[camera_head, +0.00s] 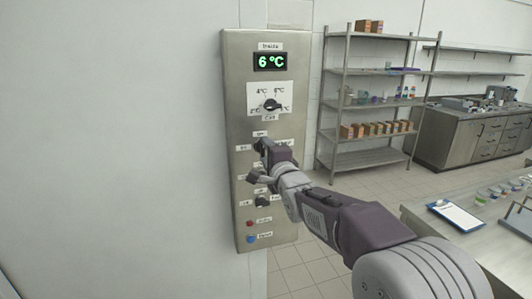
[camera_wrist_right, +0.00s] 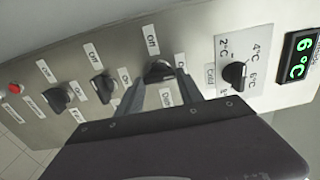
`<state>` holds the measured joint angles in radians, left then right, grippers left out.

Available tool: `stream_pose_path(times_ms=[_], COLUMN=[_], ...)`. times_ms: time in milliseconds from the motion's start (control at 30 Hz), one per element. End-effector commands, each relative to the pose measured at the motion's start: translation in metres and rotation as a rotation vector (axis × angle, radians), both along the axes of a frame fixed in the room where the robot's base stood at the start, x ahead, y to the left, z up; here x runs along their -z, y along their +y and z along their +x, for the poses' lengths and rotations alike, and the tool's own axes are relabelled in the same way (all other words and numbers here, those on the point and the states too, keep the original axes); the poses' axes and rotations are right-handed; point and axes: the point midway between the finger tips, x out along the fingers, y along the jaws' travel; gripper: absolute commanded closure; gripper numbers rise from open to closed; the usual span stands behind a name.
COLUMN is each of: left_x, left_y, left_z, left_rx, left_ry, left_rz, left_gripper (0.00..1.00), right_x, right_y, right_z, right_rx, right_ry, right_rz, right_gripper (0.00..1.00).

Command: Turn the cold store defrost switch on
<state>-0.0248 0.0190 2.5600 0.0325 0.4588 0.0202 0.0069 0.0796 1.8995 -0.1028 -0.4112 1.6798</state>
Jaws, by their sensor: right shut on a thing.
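The steel control panel (camera_head: 236,90) hangs on the wall in the head view. It carries a column of black rotary knobs. My right gripper (camera_head: 262,150) is at the panel, at the switch just below the temperature dial (camera_head: 271,105). In the right wrist view the gripper's fingers (camera_wrist_right: 158,85) are shut around a black switch knob (camera_wrist_right: 160,70). An "Off" label (camera_wrist_right: 151,39) sits beside that knob, and a label partly hidden by a finger starts with "D". The knob's exact angle is hard to tell behind the fingers. My left gripper is not in view.
The green display (camera_head: 271,62) reads 6 °C. Two more switch knobs (camera_wrist_right: 103,88) (camera_wrist_right: 56,100) and a red button (camera_wrist_right: 15,88) sit further along the panel. A shelf rack (camera_head: 372,95) and a worktop with a clipboard (camera_head: 455,215) stand to the right.

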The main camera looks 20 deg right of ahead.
Motion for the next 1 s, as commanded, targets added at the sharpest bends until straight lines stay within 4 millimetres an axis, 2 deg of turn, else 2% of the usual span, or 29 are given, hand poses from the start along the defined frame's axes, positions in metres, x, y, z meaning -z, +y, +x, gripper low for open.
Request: stream_pose_path(times_ms=[67,100,133,167,433,533,800,1000], left_x=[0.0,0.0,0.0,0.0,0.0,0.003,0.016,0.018], left_y=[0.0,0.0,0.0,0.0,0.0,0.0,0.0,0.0], left_z=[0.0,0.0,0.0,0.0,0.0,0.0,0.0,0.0], left_rx=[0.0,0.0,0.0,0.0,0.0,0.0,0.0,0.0], left_ry=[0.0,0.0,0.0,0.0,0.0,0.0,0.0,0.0], left_rz=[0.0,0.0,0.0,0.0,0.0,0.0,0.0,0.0], left_gripper=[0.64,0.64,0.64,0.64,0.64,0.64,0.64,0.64], right_x=[0.001,0.001,0.001,0.001,0.001,0.001,0.001,0.001], right_y=[0.0,0.0,0.0,0.0,0.0,0.0,-0.003,-0.004], right_z=[0.0,0.0,0.0,0.0,0.0,-0.007,-0.063,-0.089], right_rx=[0.001,0.001,0.001,0.001,0.0,0.001,0.001,0.001], right_ry=[0.002,0.002,0.002,0.002,0.001,0.0,-0.003,0.0], right_rz=[0.004,0.003,0.003,0.003,0.001,0.001,0.001,0.002], right_gripper=[0.97,0.45,0.37,0.35,0.35,0.35,0.35,0.35])
